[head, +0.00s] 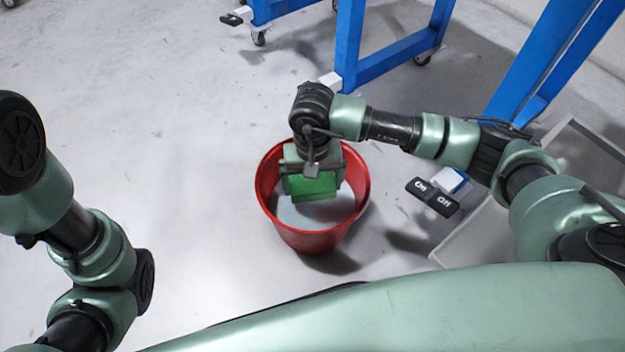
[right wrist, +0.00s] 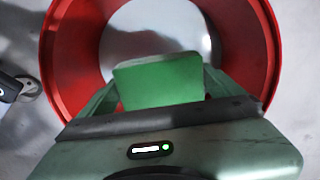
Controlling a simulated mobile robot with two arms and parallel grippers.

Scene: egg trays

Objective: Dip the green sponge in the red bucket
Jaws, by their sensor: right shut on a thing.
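The red bucket (head: 313,241) stands on the floor in the middle of the head view, with a pale grey surface inside. The green sponge (head: 314,187) is in the mouth of the bucket, below my right gripper (head: 312,178). My right gripper is shut on the sponge and points down into the bucket. In the right wrist view the sponge (right wrist: 160,82) sits between the fingers, with the red rim (right wrist: 62,60) around it. I cannot tell whether the sponge touches the surface inside. My left arm is at the left edge of the head view; its gripper is out of sight.
A black On/Off pedal (head: 433,197) lies on the floor right of the bucket, beside a grey-edged frame (head: 470,232). Blue legs of wheeled tables (head: 348,45) stand at the back. The floor left of the bucket is clear.

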